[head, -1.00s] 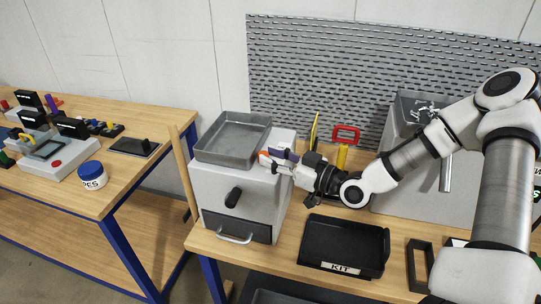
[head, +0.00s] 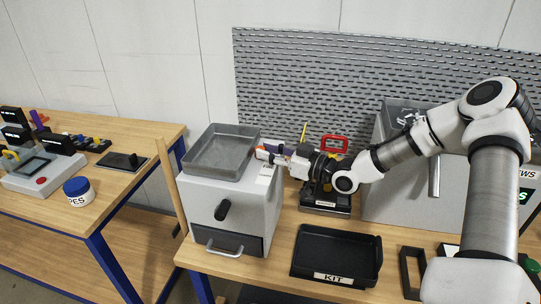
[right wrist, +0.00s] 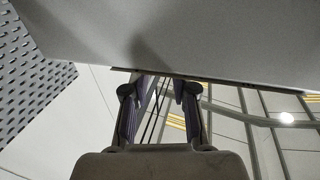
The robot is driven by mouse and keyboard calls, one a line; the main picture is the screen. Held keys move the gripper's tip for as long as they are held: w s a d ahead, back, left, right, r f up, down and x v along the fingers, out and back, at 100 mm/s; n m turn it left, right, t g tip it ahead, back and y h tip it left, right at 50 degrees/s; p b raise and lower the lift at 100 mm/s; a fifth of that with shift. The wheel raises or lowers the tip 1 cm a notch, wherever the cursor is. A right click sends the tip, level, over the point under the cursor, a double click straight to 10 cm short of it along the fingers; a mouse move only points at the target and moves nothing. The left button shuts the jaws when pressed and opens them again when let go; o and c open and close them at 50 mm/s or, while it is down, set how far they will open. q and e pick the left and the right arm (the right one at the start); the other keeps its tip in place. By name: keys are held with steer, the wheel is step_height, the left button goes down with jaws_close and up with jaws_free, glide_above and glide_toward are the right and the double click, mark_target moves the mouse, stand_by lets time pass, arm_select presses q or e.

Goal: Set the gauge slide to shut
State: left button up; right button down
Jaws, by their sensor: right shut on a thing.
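My right gripper (head: 272,156) is at the upper right edge of the grey box (head: 205,200). It is shut on a small piece there, taken to be the gauge slide, which its fingers mostly hide. Small orange bits (head: 262,154) show at the fingertips. A white label (head: 265,173) is on the box just below them. In the right wrist view the two purple-grey fingers (right wrist: 158,82) reach the edge of a broad grey surface (right wrist: 200,40), and the held piece cannot be made out. The slide's setting cannot be read. My left gripper is out of view.
A grey metal tray (head: 222,150) sits on the box, which has a black knob (head: 222,210) and a drawer handle (head: 222,249). A black KIT tray (head: 335,255) lies in front of my right arm. A pegboard (head: 350,85) backs the bench.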

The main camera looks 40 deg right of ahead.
steer(key=c, duration=1.1)
jaws_free()
steer(key=shift+w+d+r, duration=0.1)
steer(key=shift+w+r, duration=0.05)
steer(key=shift+o, duration=1)
steer(key=shift+w, duration=0.25)
steer(key=shift+w+a+f, duration=0.3)
steer(key=shift+w, duration=0.1)
steer(key=shift+s+r, duration=0.1)
step_height(320, 180, up, 10)
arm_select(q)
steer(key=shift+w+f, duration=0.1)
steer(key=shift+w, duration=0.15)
